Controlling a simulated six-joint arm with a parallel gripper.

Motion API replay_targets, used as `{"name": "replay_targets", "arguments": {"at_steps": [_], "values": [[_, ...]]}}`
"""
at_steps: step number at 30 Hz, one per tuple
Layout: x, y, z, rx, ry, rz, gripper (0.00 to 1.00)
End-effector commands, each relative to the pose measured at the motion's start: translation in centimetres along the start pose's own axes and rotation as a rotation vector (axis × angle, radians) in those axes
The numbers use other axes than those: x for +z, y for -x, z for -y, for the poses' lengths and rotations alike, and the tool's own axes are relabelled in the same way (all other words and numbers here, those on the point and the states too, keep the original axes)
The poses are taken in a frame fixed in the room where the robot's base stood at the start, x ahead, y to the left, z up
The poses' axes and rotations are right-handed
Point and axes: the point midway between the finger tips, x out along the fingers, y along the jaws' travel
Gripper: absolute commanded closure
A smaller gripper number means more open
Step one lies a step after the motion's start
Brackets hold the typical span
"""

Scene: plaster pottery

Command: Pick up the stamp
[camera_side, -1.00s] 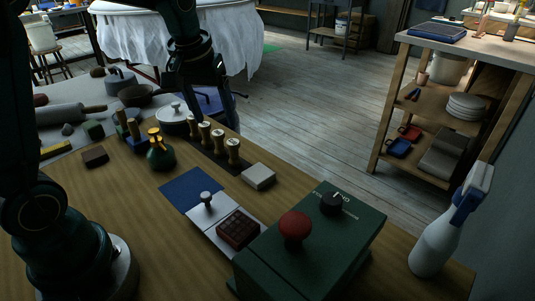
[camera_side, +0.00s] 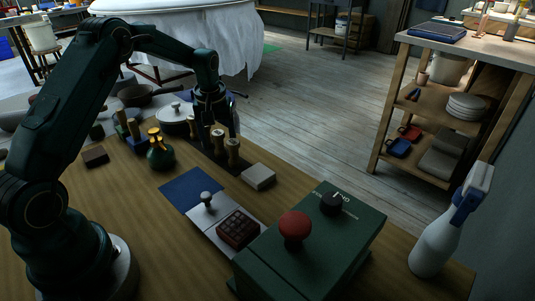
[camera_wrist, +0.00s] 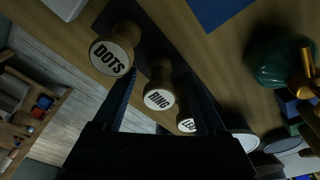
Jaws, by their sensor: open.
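Several stamps with round wooden handles stand upright in a row on a dark strip (camera_wrist: 180,68). In the wrist view their white tops read DOTS (camera_wrist: 112,58), RING (camera_wrist: 159,99) and, partly hidden by a finger, one starting LE (camera_wrist: 187,125). My gripper (camera_wrist: 158,85) is open and points down at the row, with the RING stamp between its fingers. One finger lies on the DOTS side, the other on the LE side. In the side view my gripper (camera_side: 222,135) is low over the row and hides part of it. Whether the fingers touch the handle cannot be told.
A pale block (camera_side: 258,177) sits at the row's near end. A blue sheet (camera_side: 190,187), a white plate with a knob (camera_side: 207,201) and a green box with a red button (camera_side: 295,227) lie nearer.

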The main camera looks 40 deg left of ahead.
Motion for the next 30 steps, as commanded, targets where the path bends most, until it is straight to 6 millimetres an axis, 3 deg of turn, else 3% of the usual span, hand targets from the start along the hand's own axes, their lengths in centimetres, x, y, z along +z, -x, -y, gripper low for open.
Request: {"name": "replay_targets", "arguments": {"at_steps": [9,11,15,25,30], "values": [[0.0,-0.5,0.0,0.000,0.000,-0.001,0.25],[0.0,-0.5,0.0,0.000,0.000,-0.001,0.45],[0.0,-0.5,0.0,0.000,0.000,-0.001,0.98],[-0.1,-0.1,0.0,0.001,0.000,-0.003,1.00],[-0.5,2.2,-0.1,0.003,0.000,-0.006,1.00]]}}
